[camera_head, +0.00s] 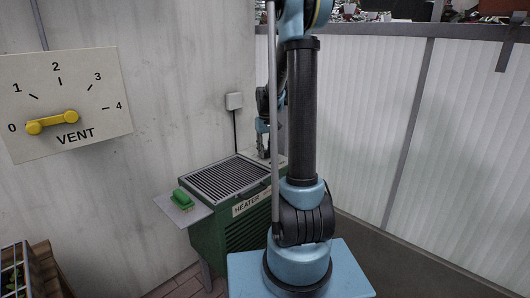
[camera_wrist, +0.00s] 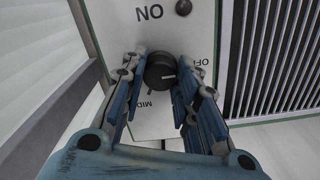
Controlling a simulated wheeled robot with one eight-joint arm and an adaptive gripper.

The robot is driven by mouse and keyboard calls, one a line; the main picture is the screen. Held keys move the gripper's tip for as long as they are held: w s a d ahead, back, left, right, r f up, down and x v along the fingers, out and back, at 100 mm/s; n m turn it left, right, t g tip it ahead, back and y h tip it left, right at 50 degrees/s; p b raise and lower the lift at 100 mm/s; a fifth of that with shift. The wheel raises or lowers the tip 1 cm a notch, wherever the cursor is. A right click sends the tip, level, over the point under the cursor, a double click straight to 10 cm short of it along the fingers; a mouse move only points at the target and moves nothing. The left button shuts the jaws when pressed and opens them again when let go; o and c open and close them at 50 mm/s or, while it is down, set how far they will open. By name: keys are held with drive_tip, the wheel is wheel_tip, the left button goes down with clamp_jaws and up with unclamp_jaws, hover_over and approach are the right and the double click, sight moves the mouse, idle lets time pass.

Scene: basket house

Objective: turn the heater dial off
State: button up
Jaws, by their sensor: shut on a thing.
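The heater is a green cabinet (camera_head: 207,238) with a dark grille on top and a "HEATER" label, in the head view. Its dial (camera_wrist: 160,68) is a round black knob on a pale panel (camera_wrist: 143,15) in the wrist view. The panel bears the words ON, OFF and MID, seen turned. My gripper (camera_wrist: 160,82) has its two blue fingers on either side of the knob, shut on it. In the head view my gripper (camera_head: 262,150) is low over the heater's back right corner, and the dial is hidden there. I cannot tell which mark the dial points to.
A small black round part (camera_wrist: 183,7) sits near the ON mark. A green block (camera_head: 181,198) lies on a side shelf (camera_head: 196,212). A VENT panel (camera_head: 75,75) with a yellow lever (camera_head: 52,122) hangs on the left wall. Pale ribbed partitions (camera_head: 370,100) stand at right.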

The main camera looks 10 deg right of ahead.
sight(266, 152)
drive_tip(key=o, duration=1.1)
wheel_tip(266, 152, up, 12)
drive_tip(key=shift+f, duration=0.1)
